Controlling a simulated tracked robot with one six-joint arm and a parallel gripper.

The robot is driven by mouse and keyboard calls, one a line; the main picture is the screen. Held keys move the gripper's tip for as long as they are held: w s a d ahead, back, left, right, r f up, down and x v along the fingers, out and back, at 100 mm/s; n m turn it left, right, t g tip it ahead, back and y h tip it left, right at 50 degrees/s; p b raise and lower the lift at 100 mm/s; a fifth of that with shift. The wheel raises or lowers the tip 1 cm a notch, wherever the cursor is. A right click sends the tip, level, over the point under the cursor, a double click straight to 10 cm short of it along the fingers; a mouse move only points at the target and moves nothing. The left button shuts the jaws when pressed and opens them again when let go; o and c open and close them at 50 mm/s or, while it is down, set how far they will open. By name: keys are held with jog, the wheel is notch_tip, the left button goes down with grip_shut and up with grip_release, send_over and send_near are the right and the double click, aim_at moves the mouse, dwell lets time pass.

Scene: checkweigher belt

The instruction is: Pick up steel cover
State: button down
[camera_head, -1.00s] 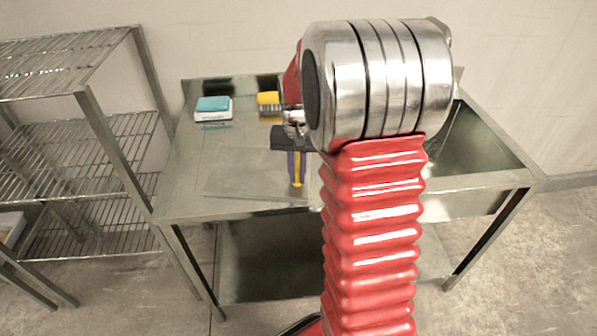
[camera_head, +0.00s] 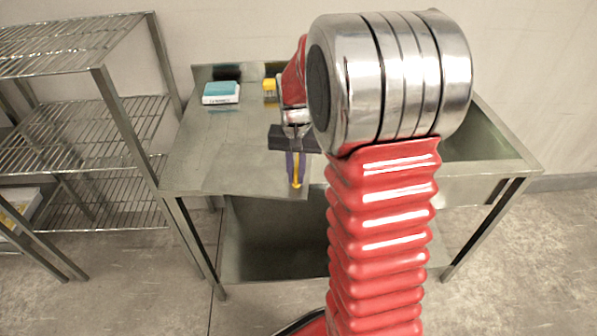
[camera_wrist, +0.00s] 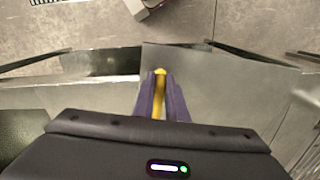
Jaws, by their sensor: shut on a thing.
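The steel cover (camera_head: 240,168) is a flat, thin grey sheet over the front left part of the steel bench. Its front edge reaches the bench's front edge or slightly past it; whether it touches the bench is unclear. In the wrist view the cover (camera_wrist: 225,90) spreads to the right of the fingers. My gripper (camera_head: 296,172) points down at the cover's front right part. Its two purple fingers, also in the wrist view (camera_wrist: 160,95), are closed on a narrow yellow bar (camera_wrist: 159,82), which looks like the cover's handle. How the bar joins the sheet is hidden.
A blue-and-white box (camera_head: 221,93) and a yellow item (camera_head: 270,90) stand at the bench's back. A sink basin (camera_head: 478,140) is on the right, partly behind my arm. A wire shelf rack (camera_head: 90,130) stands close on the left. Open floor lies in front.

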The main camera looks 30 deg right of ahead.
jog(key=shift+s+a, duration=0.25)
jog(key=shift+s, duration=0.05)
jog(key=c, duration=1.7)
grip_release()
jog(key=shift+r, duration=0.1)
notch_tip(320, 180, up, 14)
jog(key=shift+f, duration=0.25)
